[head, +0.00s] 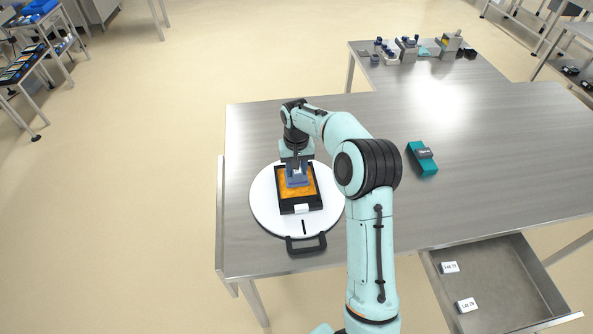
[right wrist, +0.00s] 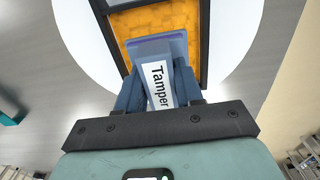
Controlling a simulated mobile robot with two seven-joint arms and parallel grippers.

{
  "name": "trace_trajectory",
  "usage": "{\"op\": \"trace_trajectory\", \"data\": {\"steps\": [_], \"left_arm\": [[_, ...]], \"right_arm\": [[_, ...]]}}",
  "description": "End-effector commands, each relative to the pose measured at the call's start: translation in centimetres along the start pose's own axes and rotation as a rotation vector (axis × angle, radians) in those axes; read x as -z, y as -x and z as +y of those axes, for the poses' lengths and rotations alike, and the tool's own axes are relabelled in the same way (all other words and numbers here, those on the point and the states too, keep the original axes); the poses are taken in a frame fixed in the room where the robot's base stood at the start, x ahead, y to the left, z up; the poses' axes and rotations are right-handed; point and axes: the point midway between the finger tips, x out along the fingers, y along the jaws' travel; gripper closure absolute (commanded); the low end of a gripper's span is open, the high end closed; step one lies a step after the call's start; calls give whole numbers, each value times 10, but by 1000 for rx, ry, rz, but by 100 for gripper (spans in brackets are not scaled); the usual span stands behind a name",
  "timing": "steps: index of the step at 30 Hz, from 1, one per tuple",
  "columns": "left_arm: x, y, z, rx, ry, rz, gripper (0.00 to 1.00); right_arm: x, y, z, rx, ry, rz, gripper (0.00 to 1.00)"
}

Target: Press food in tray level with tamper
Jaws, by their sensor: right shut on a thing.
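A black tray (head: 284,206) with orange food (head: 298,189) sits on a round white plate (head: 262,210) with a dark handle at its front. My right gripper (head: 297,170) is above the tray, shut on a blue-grey tamper (head: 297,180). In the right wrist view the tamper (right wrist: 158,48) bears a white label reading "Tamper" and sits between the fingers of my right gripper (right wrist: 158,90). Its foot is over the orange food (right wrist: 215,45), inside the tray's rim; whether it touches the food I cannot tell. My left gripper is not in view.
A teal block (head: 422,160) with a grey piece on it lies right of my arm. An open drawer (head: 500,285) with two labelled items is at the lower right. Several small devices (head: 408,48) stand at the back. The table (head: 480,130) is otherwise largely clear.

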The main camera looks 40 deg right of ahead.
Motion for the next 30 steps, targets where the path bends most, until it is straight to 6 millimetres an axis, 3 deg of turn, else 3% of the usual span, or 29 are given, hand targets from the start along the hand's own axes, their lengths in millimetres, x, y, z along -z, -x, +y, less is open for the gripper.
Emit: {"op": "trace_trajectory", "data": {"steps": [15,30], "left_arm": [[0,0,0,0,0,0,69],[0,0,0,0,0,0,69]], "right_arm": [[1,47,0,2,0,5,100],[1,52,0,1,0,5,100]]}}
